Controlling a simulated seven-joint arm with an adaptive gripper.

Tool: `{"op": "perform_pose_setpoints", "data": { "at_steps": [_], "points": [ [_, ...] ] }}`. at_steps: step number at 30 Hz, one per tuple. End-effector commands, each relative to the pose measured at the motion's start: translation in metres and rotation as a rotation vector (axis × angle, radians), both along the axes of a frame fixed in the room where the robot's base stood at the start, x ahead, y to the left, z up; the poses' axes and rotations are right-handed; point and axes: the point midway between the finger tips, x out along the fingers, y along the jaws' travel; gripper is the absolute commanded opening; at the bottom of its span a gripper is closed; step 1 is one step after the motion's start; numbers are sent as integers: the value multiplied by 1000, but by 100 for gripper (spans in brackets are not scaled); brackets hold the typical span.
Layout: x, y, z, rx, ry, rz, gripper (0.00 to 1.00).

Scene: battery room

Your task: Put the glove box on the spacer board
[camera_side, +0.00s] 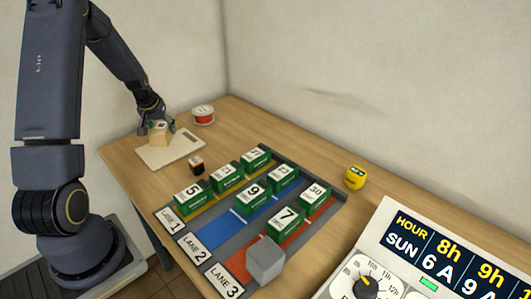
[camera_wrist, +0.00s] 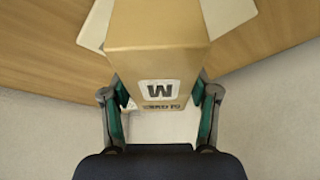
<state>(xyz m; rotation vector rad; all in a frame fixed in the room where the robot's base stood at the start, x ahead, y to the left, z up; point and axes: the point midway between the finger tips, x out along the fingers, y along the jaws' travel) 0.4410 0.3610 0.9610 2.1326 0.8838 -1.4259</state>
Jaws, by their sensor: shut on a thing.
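The glove box, a tan carton, is in my gripper (camera_side: 157,118) at the back left of the table in the side view (camera_side: 158,137). The spacer board, a flat cream slab (camera_side: 174,155), lies under the carton. It also shows around the carton in the wrist view (camera_wrist: 228,14). I cannot tell whether the carton's underside touches the board.
A red-and-white spool (camera_side: 203,115) stands right of the board. A small dark battery (camera_side: 196,165) is in front. A lane tray (camera_side: 215,262) holds several green batteries and a grey cube (camera_side: 265,260). A yellow object (camera_side: 355,177) and a timer panel (camera_side: 420,262) are at the right.

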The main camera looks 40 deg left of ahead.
Motion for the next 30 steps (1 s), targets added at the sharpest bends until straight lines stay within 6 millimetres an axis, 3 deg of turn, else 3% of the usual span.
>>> {"op": "perform_pose_setpoints", "data": {
  "at_steps": [8,13,25,26,30],
  "points": [
    [13,10,-19,1,-1,0,19],
    [11,9,-45,-1,1,0,19],
    [12,9,-51,1,-1,0,19],
    [12,9,-51,1,-1,0,63],
    [12,9,-50,1,-1,0,77]
  ]
}}
